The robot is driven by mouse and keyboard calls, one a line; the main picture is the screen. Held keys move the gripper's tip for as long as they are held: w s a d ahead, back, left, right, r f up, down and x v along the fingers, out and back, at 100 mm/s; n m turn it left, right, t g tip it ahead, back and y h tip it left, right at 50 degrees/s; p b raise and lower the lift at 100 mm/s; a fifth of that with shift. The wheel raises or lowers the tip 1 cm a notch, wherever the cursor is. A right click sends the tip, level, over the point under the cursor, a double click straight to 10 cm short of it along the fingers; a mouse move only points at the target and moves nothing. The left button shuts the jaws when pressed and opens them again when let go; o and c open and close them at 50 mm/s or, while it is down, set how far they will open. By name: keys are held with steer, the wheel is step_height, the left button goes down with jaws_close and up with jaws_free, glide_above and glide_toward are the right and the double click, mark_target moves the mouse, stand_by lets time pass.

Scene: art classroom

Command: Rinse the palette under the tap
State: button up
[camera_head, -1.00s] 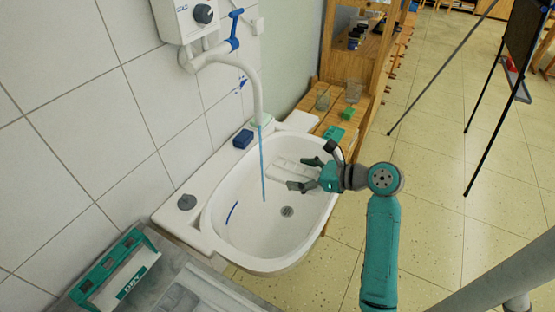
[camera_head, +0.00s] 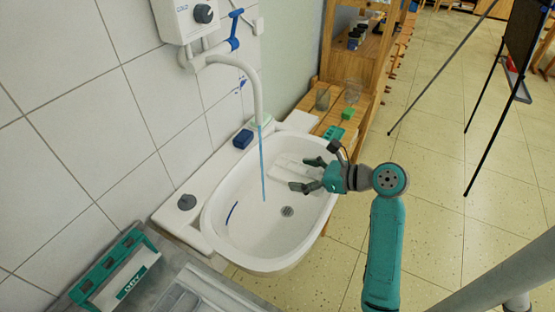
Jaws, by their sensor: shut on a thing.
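The palette (camera_head: 291,171) is a flat white piece with shallow wells, held over the far right part of the white sink basin (camera_head: 240,236). My gripper (camera_head: 303,174) is shut on its right edge; the fingers partly hide it. The white tap (camera_head: 256,92) curves out over the basin, and a thin blue stream of water (camera_head: 263,170) falls from it into the basin. The palette is just to the right of the stream. I cannot tell whether they touch. The blue tap lever (camera_head: 234,32) is above the spout.
A blue sponge-like block (camera_head: 243,139) and a grey round knob (camera_head: 187,202) sit on the sink's left ledge. A wooden stand (camera_head: 322,116) with jars and a green block (camera_head: 334,133) is behind. A rack marked DRY (camera_head: 118,275) is at the lower left.

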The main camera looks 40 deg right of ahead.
mark_target(312, 176)
steer(key=shift+s+a+r, duration=0.15)
steer(key=shift+s+r, duration=0.65)
steer(key=shift+s, duration=0.15)
steer(key=shift+s+a+r, duration=0.15)
steer(key=shift+s+r, duration=0.6)
steer(key=shift+s, duration=0.2)
steer(key=shift+d, duration=0.1)
